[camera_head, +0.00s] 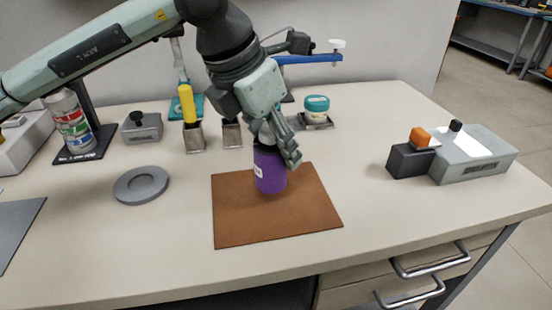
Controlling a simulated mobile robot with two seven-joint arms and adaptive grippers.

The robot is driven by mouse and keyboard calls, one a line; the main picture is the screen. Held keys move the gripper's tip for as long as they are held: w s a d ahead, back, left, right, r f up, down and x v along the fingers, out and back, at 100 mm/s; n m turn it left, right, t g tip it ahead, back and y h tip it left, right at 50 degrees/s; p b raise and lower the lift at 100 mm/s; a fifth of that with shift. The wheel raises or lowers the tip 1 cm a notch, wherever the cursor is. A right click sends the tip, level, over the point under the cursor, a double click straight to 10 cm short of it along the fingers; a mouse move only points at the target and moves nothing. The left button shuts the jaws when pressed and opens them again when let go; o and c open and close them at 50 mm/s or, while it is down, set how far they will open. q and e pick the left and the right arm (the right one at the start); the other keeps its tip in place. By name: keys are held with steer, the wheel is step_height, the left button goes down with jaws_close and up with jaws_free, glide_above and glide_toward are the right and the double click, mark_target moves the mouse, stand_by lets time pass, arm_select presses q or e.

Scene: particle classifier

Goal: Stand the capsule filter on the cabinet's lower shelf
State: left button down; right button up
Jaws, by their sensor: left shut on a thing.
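A purple cylinder (270,172) with a white label, probably the capsule filter, stands upright over the brown mat (235,222). My left gripper (279,148) comes down from above and is shut on its upper part. The gripper hides the cylinder's top. I cannot tell whether its base touches the mat. My right gripper is not in view. I cannot make out a cabinet with a lower shelf for certain; a drawer unit (350,296) shows under the bench's front edge.
A grey ring (141,185) lies left of the mat. Metal holders, one with a yellow-handled tool (188,105), and a teal-lidded jar (317,105) stand behind. A grey device (470,155) with an orange knob is at right. The bench between mat and device is clear.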

mark_target(276, 163)
arm_select(q)
steer(key=shift+f, duration=1.55)
steer(key=shift+f, duration=0.1)
